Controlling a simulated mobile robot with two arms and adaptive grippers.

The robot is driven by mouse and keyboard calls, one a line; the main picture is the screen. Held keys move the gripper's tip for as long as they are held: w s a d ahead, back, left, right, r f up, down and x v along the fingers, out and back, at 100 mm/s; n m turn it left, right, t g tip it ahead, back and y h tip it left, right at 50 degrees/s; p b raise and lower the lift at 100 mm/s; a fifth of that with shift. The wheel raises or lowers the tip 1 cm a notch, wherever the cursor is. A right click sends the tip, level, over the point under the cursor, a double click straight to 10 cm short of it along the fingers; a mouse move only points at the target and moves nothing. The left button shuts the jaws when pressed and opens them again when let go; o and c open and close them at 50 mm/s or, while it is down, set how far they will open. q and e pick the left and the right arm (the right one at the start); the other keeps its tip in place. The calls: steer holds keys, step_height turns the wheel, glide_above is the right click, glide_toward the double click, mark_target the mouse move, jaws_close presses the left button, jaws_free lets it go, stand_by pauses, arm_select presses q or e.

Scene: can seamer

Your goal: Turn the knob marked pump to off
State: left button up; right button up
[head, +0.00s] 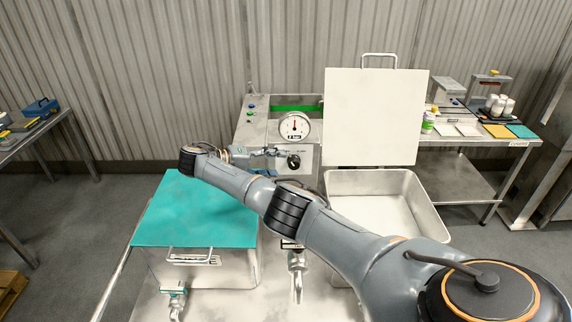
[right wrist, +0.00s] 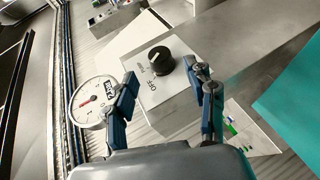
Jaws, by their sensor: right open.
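The pump knob (right wrist: 160,60) is a round black knob with a pale pointer mark, on a light panel (right wrist: 172,95) of a metal box. Small lettering beside it includes OFF; the exact pointer setting is hard to tell. In the head view the black knob (head: 294,162) shows below the gauge. My right gripper (right wrist: 165,76) is open and empty, with its blue fingers spread to either side of the knob's line. The knob appears just beyond the fingertips, with no clear contact. The right gripper (head: 279,154) also shows in the head view. My left gripper is not in view.
A round white gauge (head: 295,126) with a red needle stands above the knob; it also shows in the right wrist view (right wrist: 93,103). A teal-lidded tank (head: 195,215) is at left, an open metal basin (head: 428,217) with a raised white lid (head: 372,115) at right.

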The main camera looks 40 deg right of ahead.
steer(key=v, duration=0.7)
stand_by(0.4)
